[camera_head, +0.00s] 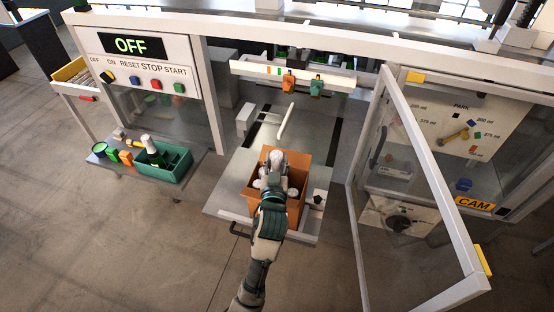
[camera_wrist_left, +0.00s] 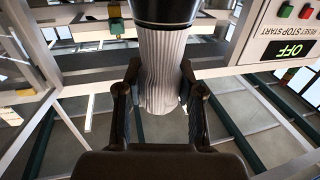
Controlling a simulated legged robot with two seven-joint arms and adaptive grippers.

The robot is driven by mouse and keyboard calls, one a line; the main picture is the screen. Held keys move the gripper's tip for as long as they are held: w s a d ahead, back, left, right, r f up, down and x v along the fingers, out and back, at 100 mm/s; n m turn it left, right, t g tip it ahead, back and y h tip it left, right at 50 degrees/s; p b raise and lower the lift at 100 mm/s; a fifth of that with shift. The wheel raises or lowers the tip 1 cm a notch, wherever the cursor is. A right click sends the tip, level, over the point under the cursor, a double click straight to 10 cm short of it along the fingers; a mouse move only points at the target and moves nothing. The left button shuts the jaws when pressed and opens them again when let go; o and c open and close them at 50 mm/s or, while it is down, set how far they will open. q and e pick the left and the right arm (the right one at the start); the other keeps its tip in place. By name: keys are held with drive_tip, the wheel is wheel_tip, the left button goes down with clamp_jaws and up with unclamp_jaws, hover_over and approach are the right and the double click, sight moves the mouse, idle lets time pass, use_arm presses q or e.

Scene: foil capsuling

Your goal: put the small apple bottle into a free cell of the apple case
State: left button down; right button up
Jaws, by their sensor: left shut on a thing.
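My left gripper (camera_head: 272,172) is over the open orange-brown box (camera_head: 301,204) on the centre shelf. In the left wrist view its two fingers (camera_wrist_left: 160,78) are shut on a bottle (camera_wrist_left: 165,55), around a pale, pleated neck covering below a dark part. The bottle's label and far end are out of that view. In the head view the gripper mostly hides it. A green case (camera_head: 176,177) with dividers stands on the left shelf. One dark bottle with a white top (camera_head: 153,150) stands in it, and cells on its right look empty. My right gripper is not in view.
Small green, orange and yellow items lie left of the green case. A control panel (camera_head: 140,68) reads OFF above that shelf. An open framed door (camera_head: 424,170) stands right of the box. A rail with orange and teal clips (camera_head: 300,76) hangs behind.

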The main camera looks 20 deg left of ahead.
sight(276, 168)
use_arm(q)
drive_tip(key=shift+f+b, duration=1.05)
drive_tip(key=shift+f, duration=0.6)
drive_tip(key=shift+r, duration=0.15)
drive_tip(key=shift+r+p, duration=1.55)
drive_tip(key=shift+p, duration=0.1)
drive_tip(key=shift+r+p, duration=3.15)
drive_tip(key=shift+r, duration=0.05)
drive_tip(key=shift+a, duration=0.2)
drive_tip(key=shift+p, duration=0.6)
